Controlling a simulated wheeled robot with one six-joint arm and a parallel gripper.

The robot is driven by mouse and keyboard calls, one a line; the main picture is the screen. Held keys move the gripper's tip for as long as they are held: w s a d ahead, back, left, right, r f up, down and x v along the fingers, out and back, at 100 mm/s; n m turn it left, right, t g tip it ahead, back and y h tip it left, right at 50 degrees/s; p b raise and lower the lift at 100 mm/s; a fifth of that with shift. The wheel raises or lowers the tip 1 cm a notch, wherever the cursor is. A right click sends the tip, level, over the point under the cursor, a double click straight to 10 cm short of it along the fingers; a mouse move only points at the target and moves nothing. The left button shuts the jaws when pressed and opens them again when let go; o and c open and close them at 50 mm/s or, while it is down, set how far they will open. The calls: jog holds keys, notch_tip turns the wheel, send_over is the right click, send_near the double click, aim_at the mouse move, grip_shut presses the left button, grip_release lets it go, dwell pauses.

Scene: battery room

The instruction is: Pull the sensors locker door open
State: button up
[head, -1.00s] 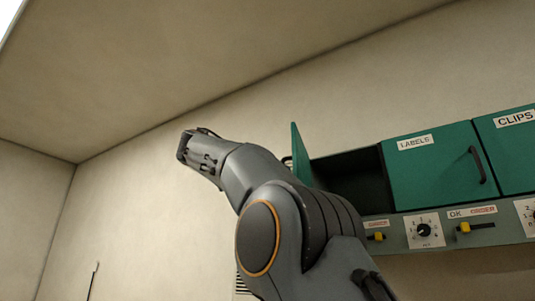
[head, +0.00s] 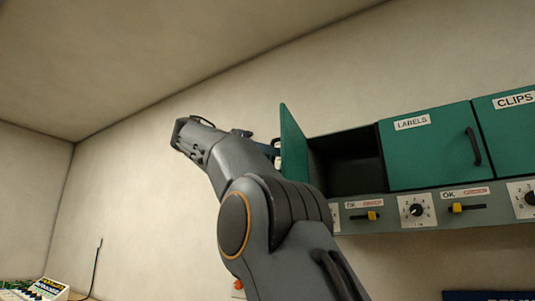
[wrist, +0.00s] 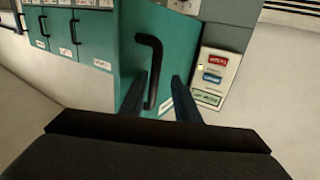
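A teal locker door (head: 293,145) at the left end of the wall unit stands swung out, with a dark empty-looking compartment (head: 350,172) behind it. Its label cannot be read in the head view. In the wrist view the teal door face (wrist: 187,45) carries a black bar handle (wrist: 152,65). My gripper (wrist: 159,80) has its two fingers apart, one on each side of the handle's lower part, with gaps visible. In the head view my gripper is mostly hidden behind my arm; a bluish finger shows beside the door's outer face.
Shut lockers marked LABELS (head: 430,150) and CLIPS (head: 508,130) are to the right. A strip with knobs and yellow sliders (head: 430,207) runs below. A switch panel (wrist: 215,78) is beside the door in the wrist view. The wall at left is clear.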

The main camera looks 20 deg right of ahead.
jog(key=v, duration=0.9)
jog(key=shift+w+a, duration=0.1)
jog(key=shift+w, duration=0.05)
dwell(0.4)
jog(key=w+d+f+n+t+y, duration=0.1)
jog(key=w+f+n+t+y, duration=0.1)
jog(key=w+f+n, duration=0.45)
jog(key=w+d+f+n+t+y, duration=0.1)
jog(key=w+f+n+y, duration=0.15)
jog(key=f, duration=0.65)
notch_tip(320, 180, down, 23)
jog(key=s+d+n+g+y+p, duration=0.1)
jog(key=s+n+g+y, duration=0.15)
jog(key=n+y, duration=0.3)
jog(key=s+f+n+g+y, duration=0.1)
jog(key=s+f+y, duration=0.1)
jog(key=s+f, duration=0.65)
jog(key=s+f+n+g+y, duration=0.1)
jog(key=s+f, duration=0.4)
jog(key=f, duration=0.6)
jog(key=s+a+f+g+y, duration=0.1)
jog(key=s+f+y, duration=0.1)
jog(key=s+f, duration=0.5)
jog(key=s+a+f+g+y+p, duration=0.1)
jog(key=s+f, duration=0.6)
jog(key=s, duration=0.8)
jog(key=shift+s+a+f+m+y, duration=0.2)
jog(key=shift+a+f+m+y, duration=0.2)
jog(key=shift+a+y, duration=0.3)
